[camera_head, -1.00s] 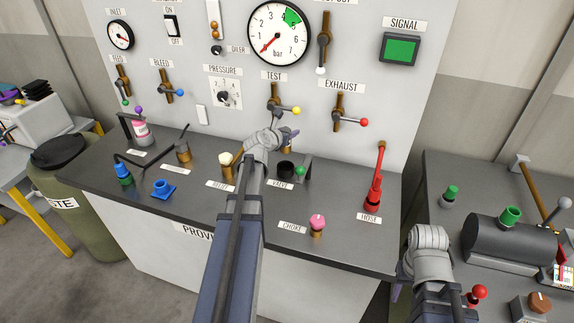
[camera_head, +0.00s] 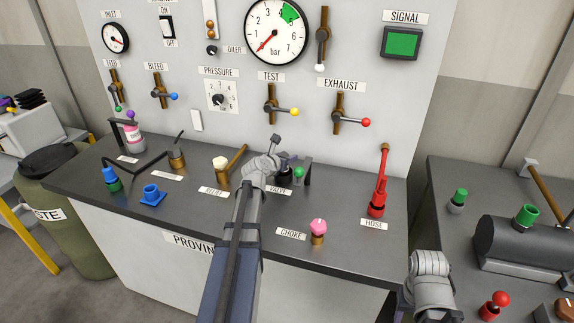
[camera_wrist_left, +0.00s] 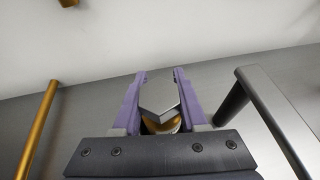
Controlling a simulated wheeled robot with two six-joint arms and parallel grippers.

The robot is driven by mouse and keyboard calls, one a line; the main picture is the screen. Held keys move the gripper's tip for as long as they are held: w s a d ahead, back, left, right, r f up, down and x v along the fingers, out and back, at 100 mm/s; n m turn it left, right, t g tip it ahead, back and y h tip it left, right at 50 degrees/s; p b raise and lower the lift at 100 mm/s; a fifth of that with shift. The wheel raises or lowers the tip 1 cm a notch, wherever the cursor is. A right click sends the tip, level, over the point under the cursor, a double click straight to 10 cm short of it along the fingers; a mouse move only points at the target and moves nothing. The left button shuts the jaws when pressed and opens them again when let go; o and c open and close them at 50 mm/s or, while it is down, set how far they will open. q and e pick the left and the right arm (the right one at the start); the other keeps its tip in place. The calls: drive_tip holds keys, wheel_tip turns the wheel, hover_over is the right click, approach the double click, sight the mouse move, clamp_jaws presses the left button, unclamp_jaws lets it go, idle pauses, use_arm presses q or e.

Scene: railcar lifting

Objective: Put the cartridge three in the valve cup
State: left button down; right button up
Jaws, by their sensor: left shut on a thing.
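My left gripper (camera_head: 281,160) is low over the bench by the VALVE label. In the left wrist view its purple fingers (camera_wrist_left: 160,104) are shut on a grey hex-headed piece with a brass part below (camera_wrist_left: 159,96), which I take for cartridge three. No number shows on it. The black valve cup (camera_head: 286,174) is mostly hidden by my wrist in the head view, and the wrist view does not show it. I cannot tell whether the piece is over the cup or in it. My right arm is at the lower right; its fingertips are hardly seen.
A dark bracket (camera_head: 307,170) with a green ball stands close right of my left gripper; it also shows in the wrist view (camera_wrist_left: 270,110). The brass RELIEF lever (camera_head: 238,156) stands left. The pink-topped CHOKE piece (camera_head: 318,230) and red HOSE lever (camera_head: 380,185) are further right.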

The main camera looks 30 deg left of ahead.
use_arm(q)
drive_tip(key=shift+f, duration=0.35)
use_arm(e)
drive_tip(key=shift+f, duration=0.35)
use_arm(q)
drive_tip(key=shift+f, duration=0.15)
drive_tip(key=shift+c, duration=2.2)
unclamp_jaws()
use_arm(e)
drive_tip(key=shift+f, duration=0.15)
use_arm(q)
drive_tip(key=shift+s+r, duration=0.2)
drive_tip(key=shift+r, duration=0.1)
drive_tip(key=p+v, duration=0.4)
drive_tip(key=v, duration=0.7)
drive_tip(key=shift+s+p, duration=0.25)
drive_tip(key=shift+p, duration=0.1)
use_arm(e)
wheel_tip(320, 180, up, 5)
drive_tip(key=shift+f, duration=0.1)
use_arm(q)
drive_tip(key=shift+d+r, duration=0.1)
